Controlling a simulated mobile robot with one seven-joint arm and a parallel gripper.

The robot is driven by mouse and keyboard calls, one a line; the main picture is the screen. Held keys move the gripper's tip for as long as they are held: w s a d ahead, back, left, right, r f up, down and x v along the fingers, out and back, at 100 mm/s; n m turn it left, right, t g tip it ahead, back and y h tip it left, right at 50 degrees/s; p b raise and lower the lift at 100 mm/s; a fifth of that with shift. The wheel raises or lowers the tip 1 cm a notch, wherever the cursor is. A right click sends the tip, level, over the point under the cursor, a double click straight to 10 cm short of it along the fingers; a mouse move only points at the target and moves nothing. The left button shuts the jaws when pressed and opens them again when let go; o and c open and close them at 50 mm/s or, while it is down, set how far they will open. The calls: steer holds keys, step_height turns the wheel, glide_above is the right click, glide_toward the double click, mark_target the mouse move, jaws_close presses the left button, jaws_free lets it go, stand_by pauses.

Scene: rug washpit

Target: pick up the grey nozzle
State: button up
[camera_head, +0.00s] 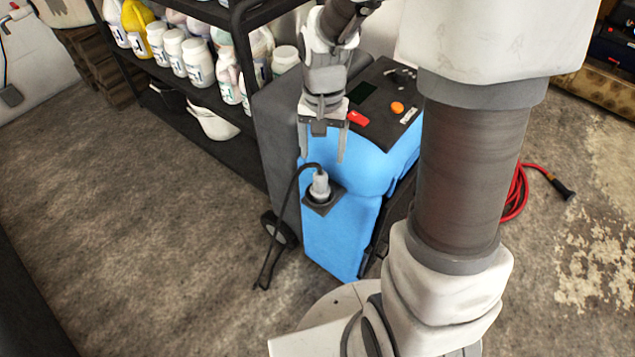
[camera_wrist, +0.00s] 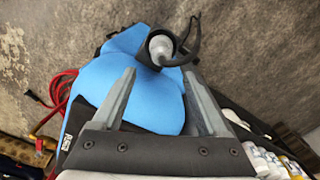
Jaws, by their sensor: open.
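The grey nozzle (camera_head: 320,184) stands upright in a dark square holder (camera_head: 325,203) on the front of the blue machine (camera_head: 335,240). A black hose or cable loops from the nozzle down toward the floor. In the wrist view the nozzle (camera_wrist: 160,44) shows its round grey end, beyond the fingertips and roughly centred between them. My gripper (camera_head: 322,156) is open and empty, just above the nozzle in the head view, with its fingers pointing down. Both fingers also show in the wrist view (camera_wrist: 160,74). The lower part of the nozzle is hidden inside the holder.
A black shelf (camera_head: 238,60) with several white bottles and a yellow jug (camera_head: 136,20) stands left of and behind the machine. A red hose (camera_head: 517,195) lies on the floor at right. The machine's top carries an orange knob (camera_head: 397,107). The floor at left is clear.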

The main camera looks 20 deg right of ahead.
mark_target(320, 173)
step_height(320, 173, down, 4)
steer(key=shift+f+b, duration=0.1)
steer(key=shift+b, duration=0.4)
steer(key=f, duration=0.1)
steer(key=f+b, duration=0.1)
steer(key=f, duration=0.1)
steer(key=f+b, duration=0.1)
steer(key=f, duration=0.1)
steer(key=shift+s+a, duration=0.25)
steer(key=shift+s, duration=0.1)
jaws_close()
